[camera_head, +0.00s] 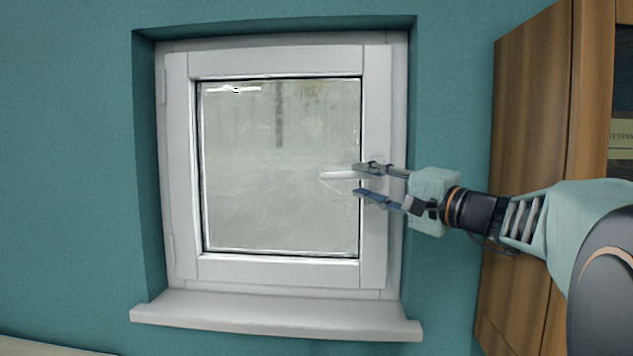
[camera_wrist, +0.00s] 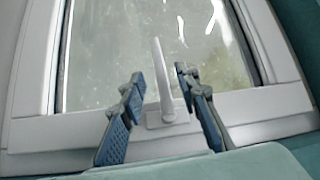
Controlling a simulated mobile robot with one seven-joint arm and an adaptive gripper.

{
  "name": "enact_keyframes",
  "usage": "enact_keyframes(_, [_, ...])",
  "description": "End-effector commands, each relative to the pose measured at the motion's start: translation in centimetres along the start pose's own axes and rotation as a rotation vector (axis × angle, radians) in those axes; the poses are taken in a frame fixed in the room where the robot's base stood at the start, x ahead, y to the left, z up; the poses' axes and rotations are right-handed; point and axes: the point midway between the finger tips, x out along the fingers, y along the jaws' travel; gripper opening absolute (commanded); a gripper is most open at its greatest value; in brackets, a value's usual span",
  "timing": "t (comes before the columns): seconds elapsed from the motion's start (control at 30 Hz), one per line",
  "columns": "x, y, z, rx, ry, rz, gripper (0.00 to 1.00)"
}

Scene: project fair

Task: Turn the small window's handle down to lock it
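The small window (camera_head: 279,267) has a white frame and a single glass pane, and its sash looks flush in the frame. Its white handle (camera_head: 338,176) sits on the right side of the sash and points left, about level. My gripper (camera_head: 357,180) reaches in from the right, one finger above the handle and one below. In the wrist view, the handle (camera_wrist: 161,70) stands between the two blue finger pads of my gripper (camera_wrist: 158,77), with gaps on both sides. The gripper is open. The handle's base is partly hidden by the fingers in the head view.
A white sill (camera_head: 275,315) juts out below the window. The window sits in a recess in the teal wall (camera_head: 65,170). A wooden cabinet (camera_head: 530,120) stands at the right, behind my arm. The space left of the handle is free.

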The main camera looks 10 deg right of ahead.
Motion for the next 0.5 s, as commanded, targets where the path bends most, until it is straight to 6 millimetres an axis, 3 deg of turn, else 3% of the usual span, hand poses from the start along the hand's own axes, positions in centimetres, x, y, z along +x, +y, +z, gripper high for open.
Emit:
enact_keyframes(0.3, [5.0,0.0,0.2,0.003,-0.005,0.002,0.29])
enact_keyframes(0.5, [6.6,0.1,0.1,0.002,-0.003,0.003,0.29])
